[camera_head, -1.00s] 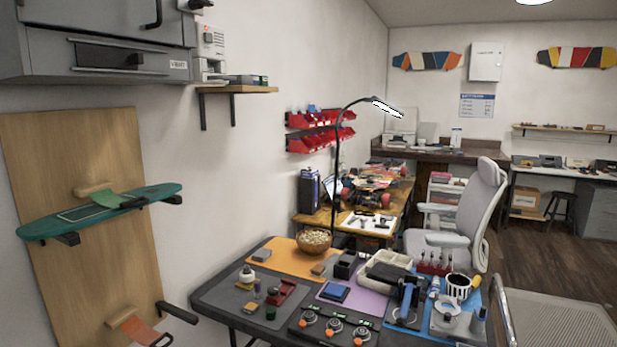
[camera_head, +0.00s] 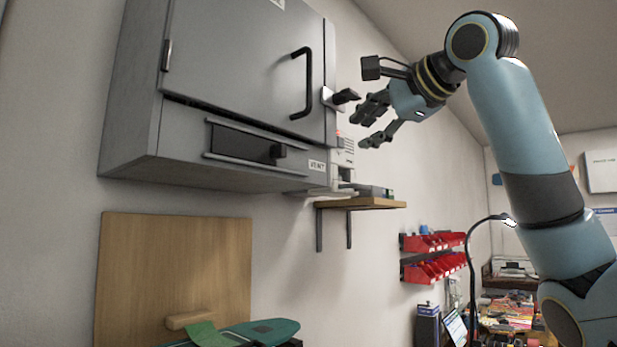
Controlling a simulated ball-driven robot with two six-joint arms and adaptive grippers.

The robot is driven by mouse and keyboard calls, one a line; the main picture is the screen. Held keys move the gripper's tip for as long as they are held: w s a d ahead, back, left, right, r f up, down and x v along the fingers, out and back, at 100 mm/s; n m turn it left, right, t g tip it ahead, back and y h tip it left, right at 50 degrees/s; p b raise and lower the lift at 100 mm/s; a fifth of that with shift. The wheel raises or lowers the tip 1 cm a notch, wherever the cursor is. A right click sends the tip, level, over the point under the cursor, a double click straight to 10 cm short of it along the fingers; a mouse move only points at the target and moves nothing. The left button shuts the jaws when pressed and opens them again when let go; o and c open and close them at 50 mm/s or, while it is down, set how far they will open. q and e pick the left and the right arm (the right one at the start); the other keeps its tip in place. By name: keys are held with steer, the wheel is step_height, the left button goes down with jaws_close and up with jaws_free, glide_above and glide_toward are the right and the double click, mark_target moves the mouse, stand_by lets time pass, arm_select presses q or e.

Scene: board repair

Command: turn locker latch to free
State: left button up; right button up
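The grey locker (camera_head: 240,70) hangs on the wall at the upper left, its door closed, with a black bar handle (camera_head: 303,82) near the right edge. A black latch knob (camera_head: 345,96) on a pale plate sits at the locker's right edge. It points out to the right and slightly up. My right gripper (camera_head: 370,120) is just right of the latch, its fingers spread open and pointing left toward it. The fingers look close to the latch; I cannot tell whether they touch. My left gripper is not in view.
A wooden wall shelf (camera_head: 360,203) with small boxes is below the locker. A slider with a black knob (camera_head: 245,146) runs along the locker's lower front. A wooden panel (camera_head: 172,275) with a teal skateboard deck (camera_head: 255,332) is at lower left. Red bins (camera_head: 435,255) hang to the right.

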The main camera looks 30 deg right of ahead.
steer(key=t, duration=0.2)
glide_toward(355, 93)
steer(key=w+f, duration=0.1)
steer(key=f, duration=0.1)
step_height(355, 93, up, 2)
steer(key=s, duration=0.1)
steer(key=shift+h, duration=0.3)
steer(key=w+p, duration=0.4)
steer(key=w, duration=0.6)
steer(key=shift+w+a, duration=0.15)
steer(key=shift+w+f, duration=0.15)
steer(key=shift+w, duration=0.25)
steer(key=shift+s, duration=0.1)
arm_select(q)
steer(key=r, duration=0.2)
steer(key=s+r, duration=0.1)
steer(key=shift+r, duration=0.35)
arm_select(e)
jaws_close()
